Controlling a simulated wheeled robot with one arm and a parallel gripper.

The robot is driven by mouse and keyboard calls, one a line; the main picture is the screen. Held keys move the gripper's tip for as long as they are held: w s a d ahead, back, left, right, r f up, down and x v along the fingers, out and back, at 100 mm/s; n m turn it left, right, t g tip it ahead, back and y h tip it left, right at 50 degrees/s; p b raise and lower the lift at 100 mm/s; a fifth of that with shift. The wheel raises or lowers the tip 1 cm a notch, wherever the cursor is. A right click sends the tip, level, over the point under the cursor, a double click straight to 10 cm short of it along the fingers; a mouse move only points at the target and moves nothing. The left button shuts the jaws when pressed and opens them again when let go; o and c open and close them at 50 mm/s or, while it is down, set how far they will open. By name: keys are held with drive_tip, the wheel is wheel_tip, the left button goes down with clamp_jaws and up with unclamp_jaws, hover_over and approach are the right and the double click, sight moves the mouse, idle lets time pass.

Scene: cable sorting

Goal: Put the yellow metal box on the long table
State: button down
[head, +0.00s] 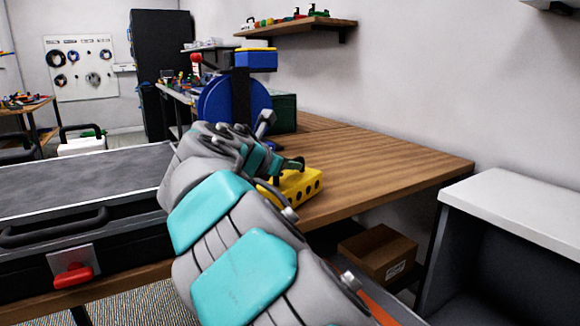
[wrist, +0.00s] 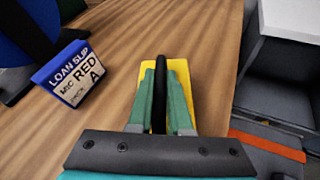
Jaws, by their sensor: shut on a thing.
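The yellow metal box (head: 303,187), with dark round holes in its side, is at the front edge of the long wooden table (head: 390,162) in the head view. My gripper (head: 290,168) is above it, and my arm hides its left part. In the wrist view my gripper's green fingers (wrist: 164,112) are closed around the black handle of the yellow box (wrist: 180,72). The wooden tabletop (wrist: 120,50) lies beneath and to the left of the box there. I cannot tell whether the box touches the tabletop.
A blue cable reel (head: 222,100) and a dark green box (head: 284,112) stand farther back on the table. A blue slip holder (wrist: 72,74) labelled "LOAN SLIP" is left of the gripper. A black case (head: 80,205) lies left. The tabletop's right part is clear.

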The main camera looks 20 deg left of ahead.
drive_tip(key=c, duration=0.8)
unclamp_jaws()
drive_tip(key=shift+f, duration=0.1)
drive_tip(key=shift+c, duration=0.2)
drive_tip(key=shift+s+r, duration=0.2)
drive_tip(key=shift+s, duration=0.05)
drive_tip(key=v, duration=1.1)
drive_tip(key=shift+s, duration=0.2)
drive_tip(key=shift+a+r, duration=0.1)
